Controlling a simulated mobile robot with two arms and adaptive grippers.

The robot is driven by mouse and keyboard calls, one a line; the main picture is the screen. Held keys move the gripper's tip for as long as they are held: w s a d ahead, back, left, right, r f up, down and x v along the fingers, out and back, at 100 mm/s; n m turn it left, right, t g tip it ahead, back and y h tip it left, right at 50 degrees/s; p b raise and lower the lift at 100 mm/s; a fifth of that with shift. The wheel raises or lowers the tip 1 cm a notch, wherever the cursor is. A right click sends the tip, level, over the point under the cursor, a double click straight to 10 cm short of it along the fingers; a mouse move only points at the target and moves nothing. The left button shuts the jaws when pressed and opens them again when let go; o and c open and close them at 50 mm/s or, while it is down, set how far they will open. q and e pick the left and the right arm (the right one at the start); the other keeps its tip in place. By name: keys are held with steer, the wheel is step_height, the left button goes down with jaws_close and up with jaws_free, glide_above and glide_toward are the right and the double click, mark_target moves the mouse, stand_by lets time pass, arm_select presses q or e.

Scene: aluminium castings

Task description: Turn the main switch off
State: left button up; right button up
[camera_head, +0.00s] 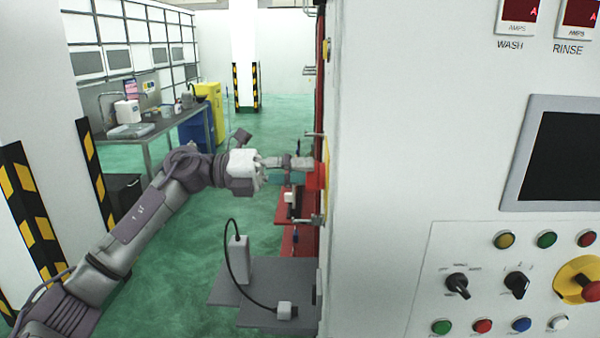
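The main switch appears to be the red handle (316,179) on a yellow plate (326,165), seen edge-on on the left side face of the white cabinet (400,120). My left gripper (299,163) reaches in from the left, with its grey fingers pointing right at the handle. The fingertips are beside or on the upper part of the red handle; I cannot tell whether they touch or grip it. The finger gap is too small to make out. My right gripper is not in view.
The cabinet front carries a dark screen (562,155), knobs, coloured buttons and a red-and-yellow knob (583,283). A grey shelf (262,298) with a white corded device (238,260) sits below my gripper. A workbench (165,127) and striped pillars stand behind.

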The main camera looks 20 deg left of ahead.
arm_select(q)
steer(key=shift+f, duration=0.1)
steer(key=v, duration=1.2)
stand_by(0.4)
